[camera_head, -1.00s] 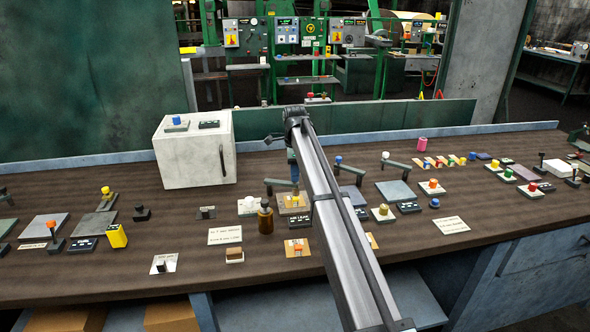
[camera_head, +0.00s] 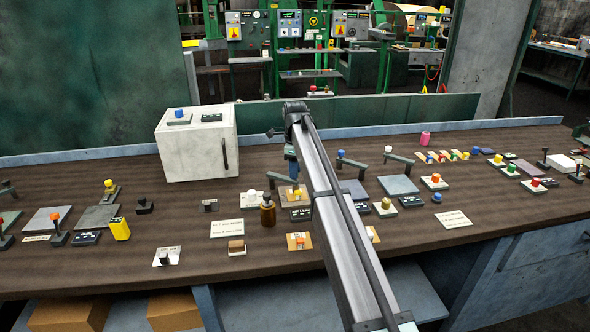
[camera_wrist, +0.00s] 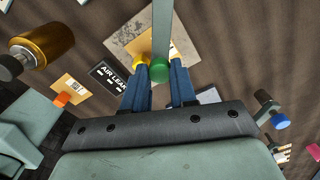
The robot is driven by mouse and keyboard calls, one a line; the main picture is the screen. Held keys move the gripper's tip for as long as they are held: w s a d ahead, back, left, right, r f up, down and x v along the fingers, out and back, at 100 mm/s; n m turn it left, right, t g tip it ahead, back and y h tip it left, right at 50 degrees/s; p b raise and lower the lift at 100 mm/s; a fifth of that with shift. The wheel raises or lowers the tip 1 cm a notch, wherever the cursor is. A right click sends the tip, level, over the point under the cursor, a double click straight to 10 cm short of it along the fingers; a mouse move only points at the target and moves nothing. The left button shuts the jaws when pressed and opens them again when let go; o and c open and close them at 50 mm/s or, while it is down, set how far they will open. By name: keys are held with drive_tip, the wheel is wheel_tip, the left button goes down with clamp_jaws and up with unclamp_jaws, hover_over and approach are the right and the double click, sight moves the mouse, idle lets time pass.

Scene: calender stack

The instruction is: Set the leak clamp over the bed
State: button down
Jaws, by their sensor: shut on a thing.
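The leak clamp is a grey-green bar (camera_wrist: 162,25) with a green knob (camera_wrist: 158,71) at its end. In the wrist view the knob sits between the blue fingers of my gripper (camera_wrist: 160,86), which is shut on it. The bar runs away from my gripper across a tan plate (camera_wrist: 122,40), the bed. A yellow knob (camera_wrist: 139,62) on it is partly hidden by the bar and a finger. In the head view the bar (camera_head: 277,177) shows left of my gripper (camera_head: 293,180), over the bed (camera_head: 284,200). Contact between bar and bed cannot be told.
An AIR LEAK label (camera_wrist: 108,75) lies beside the bed. A brown bottle (camera_head: 268,213) stands close in front, left. A white box (camera_head: 198,145) stands at back left.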

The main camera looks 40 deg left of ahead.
drive_tip(key=c, duration=0.9)
unclamp_jaws()
drive_tip(key=shift+s, duration=0.1)
drive_tip(key=shift+r, duration=0.1)
wheel_tip(320, 180, up, 14)
